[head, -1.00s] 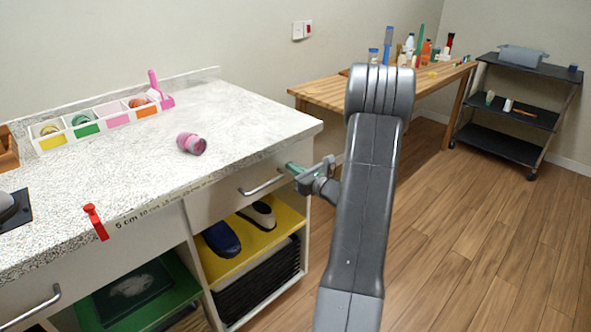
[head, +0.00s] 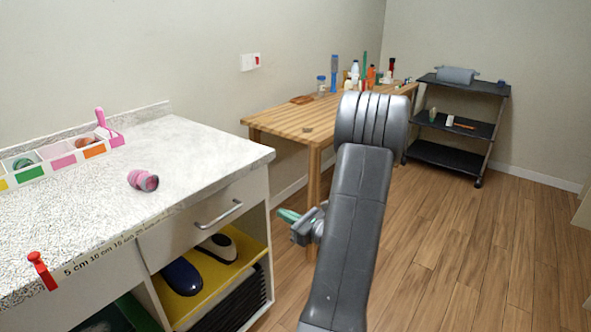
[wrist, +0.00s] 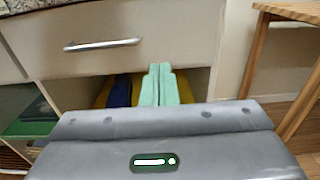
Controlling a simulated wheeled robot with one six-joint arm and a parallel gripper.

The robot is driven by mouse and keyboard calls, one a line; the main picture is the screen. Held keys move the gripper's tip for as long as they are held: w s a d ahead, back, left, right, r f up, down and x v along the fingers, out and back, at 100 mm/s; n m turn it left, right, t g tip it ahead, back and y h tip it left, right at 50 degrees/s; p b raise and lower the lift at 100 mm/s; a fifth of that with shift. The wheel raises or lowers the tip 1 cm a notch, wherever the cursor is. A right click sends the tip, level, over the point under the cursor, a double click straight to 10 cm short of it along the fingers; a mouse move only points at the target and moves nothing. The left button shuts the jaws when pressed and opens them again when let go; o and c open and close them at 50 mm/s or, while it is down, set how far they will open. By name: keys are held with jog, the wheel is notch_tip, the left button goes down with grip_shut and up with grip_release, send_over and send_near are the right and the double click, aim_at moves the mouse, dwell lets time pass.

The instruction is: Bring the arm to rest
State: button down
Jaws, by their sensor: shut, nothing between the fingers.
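My gripper (head: 287,215) is at the end of my grey arm, which stands bent up in the middle of the head view. The gripper is beside the counter's right front corner, in front of the drawer and open shelf. In the wrist view its two pale green fingers (wrist: 159,84) lie side by side, shut with nothing between them. They point toward the open shelf under the drawer (wrist: 90,35) and look apart from it. My arm hides part of the floor and the wooden table's right end.
The speckled counter (head: 205,150) holds a pink cylinder (head: 144,180), a compartment tray and a red clamp (head: 41,270). Shoes (head: 182,277) sit on the yellow shelf. A wooden table (head: 290,115) with bottles and a black cart (head: 450,155) stand behind. The floor at right is clear.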

aim_at(244, 194)
jog(key=x, duration=1.3)
jog(key=shift+w+a, duration=0.1)
jog(key=shift+a, duration=0.15)
jog(key=shift+r, duration=0.1)
